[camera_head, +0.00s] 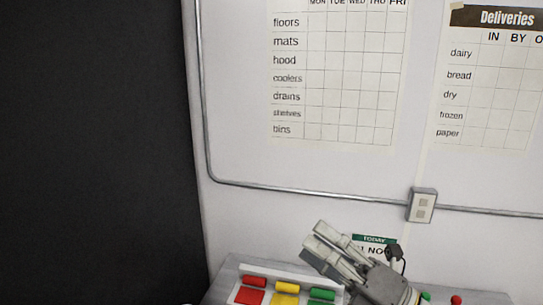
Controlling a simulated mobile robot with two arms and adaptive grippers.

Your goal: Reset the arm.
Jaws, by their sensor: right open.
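My right gripper (316,236) is at the bottom centre of the head view, its grey fingers pointing up and to the left. It is open, with nothing seen between the fingers. It is in front of the white wall and overlaps the right part of a grey panel (228,277). It also partly covers a small notice with a green "TODAY" header (374,239). My left gripper is not in view.
The panel has red (250,297), yellow (286,299) and green blocks (321,294). Green and red buttons (456,300) sit at lower right. A conduit with a grey box (422,205) crosses the wall below a cleaning chart (335,90) and a deliveries chart (490,85).

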